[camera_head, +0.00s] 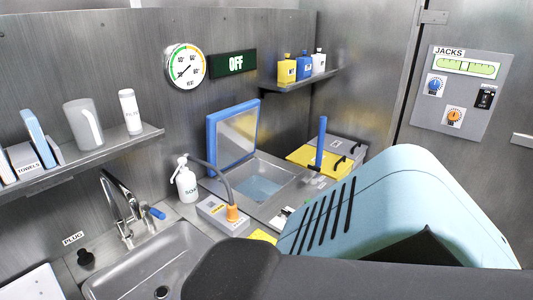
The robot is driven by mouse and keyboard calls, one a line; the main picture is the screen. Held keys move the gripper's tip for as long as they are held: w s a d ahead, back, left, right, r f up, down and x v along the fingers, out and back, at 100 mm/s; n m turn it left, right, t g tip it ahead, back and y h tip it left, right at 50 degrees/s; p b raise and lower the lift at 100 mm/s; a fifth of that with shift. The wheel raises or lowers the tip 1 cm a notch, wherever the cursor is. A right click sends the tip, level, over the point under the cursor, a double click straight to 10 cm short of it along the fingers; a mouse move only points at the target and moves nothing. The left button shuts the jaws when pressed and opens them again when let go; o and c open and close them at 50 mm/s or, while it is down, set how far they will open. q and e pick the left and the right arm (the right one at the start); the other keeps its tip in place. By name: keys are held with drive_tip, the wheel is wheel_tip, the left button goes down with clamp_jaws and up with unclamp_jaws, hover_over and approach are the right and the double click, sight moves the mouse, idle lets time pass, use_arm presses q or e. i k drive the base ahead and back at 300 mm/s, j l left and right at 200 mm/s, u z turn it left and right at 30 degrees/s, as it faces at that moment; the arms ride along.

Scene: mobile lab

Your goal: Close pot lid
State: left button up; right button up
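A square metal basin (278,170) is set into the counter in the middle of the view, with some bluish liquid or a bluish bottom visible inside. A blue-framed lid (210,148) with a shiny pane stands upright at its back left edge, so the basin is open on top. I take these to be the pot and its lid. Neither gripper is visible. A large light-blue body with dark slots and a dark rounded part, possibly mine, fill the lower right and hide the counter there.
A grey box (212,208) with an orange plug and cable, and a white soap bottle (187,184), stand left of the basin. A sink (125,276) with a tap is at lower left. A yellow panel (302,155) and blue upright handle (321,142) are to the right.

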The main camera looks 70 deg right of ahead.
sight(232, 132)
drive_tip(key=k+z, duration=0.1)
drive_tip(key=z, duration=2)
